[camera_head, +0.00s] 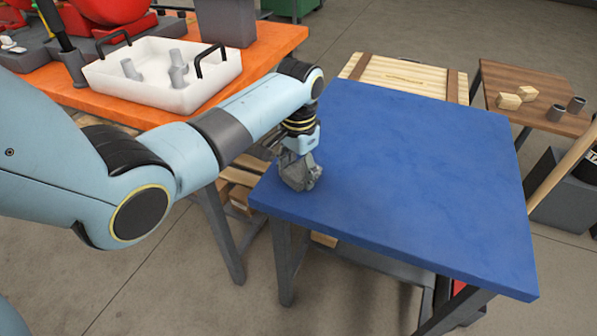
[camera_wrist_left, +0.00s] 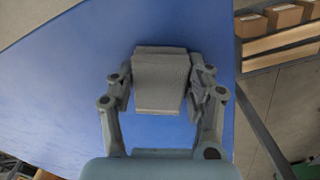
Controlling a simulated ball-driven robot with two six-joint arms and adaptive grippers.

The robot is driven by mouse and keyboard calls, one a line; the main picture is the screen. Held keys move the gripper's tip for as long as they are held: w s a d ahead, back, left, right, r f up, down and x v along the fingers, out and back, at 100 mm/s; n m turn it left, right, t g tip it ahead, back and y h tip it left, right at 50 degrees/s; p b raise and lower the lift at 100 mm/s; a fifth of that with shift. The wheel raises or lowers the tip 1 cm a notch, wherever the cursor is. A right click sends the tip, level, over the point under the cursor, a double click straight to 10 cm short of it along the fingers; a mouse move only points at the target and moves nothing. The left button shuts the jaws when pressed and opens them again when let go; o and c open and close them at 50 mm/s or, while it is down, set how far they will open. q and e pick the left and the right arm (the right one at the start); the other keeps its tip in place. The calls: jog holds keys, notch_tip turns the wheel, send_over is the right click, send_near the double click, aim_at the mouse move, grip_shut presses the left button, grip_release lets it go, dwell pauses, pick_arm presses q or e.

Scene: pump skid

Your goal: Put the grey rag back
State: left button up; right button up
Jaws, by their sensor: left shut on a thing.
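My left gripper (camera_head: 299,178) is low over the left corner of the blue-topped table (camera_head: 420,170). It is shut on the grey rag, which shows in the left wrist view as a folded, block-like grey piece (camera_wrist_left: 160,82) between the two fingers. In the head view the rag and the grey fingers blend together, and I cannot tell whether the rag touches the table top. The table top also shows in the left wrist view (camera_wrist_left: 60,90). My right gripper is not in view.
An orange bench (camera_head: 265,50) at the back left bears a white tray (camera_head: 205,92) with grey cylinders. A wooden crate (camera_head: 405,75) stands behind the blue table. A brown table (camera_head: 540,88) at the right holds small blocks and cups. The rest of the blue top is clear.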

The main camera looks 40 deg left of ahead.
aim_at(299, 170)
pick_arm(q)
jog(key=shift+f, duration=0.1)
jog(key=o, duration=1.1)
notch_tip(299, 170, up, 12)
jog(key=p, duration=0.2)
